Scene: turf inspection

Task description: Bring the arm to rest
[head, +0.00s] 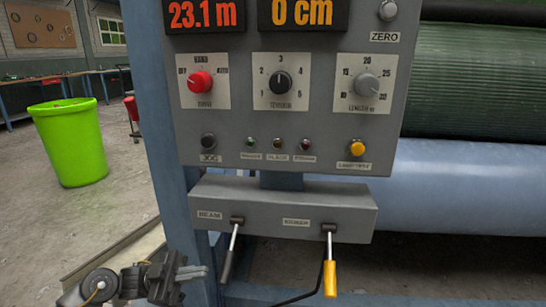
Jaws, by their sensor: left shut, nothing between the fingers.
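My left gripper (196,272) is at the lower left, its dark wrist coming in from the bottom edge. Its fingers point right and are together, with nothing between them. The fingertips are just left of the black-handled lever (228,262) under the "BEAM" label, apart from it as far as I can tell. A yellow-handled lever (330,278) hangs further right on the same grey lever box (270,205). My right gripper is not in view.
The grey control panel (235,130) above carries a red knob (200,82), other dials and displays reading 23.1 m and 0 cm. A blue post (160,100) stands at its left. Rollers with green turf (475,80) are at right. A green bin (70,140) stands on open floor.

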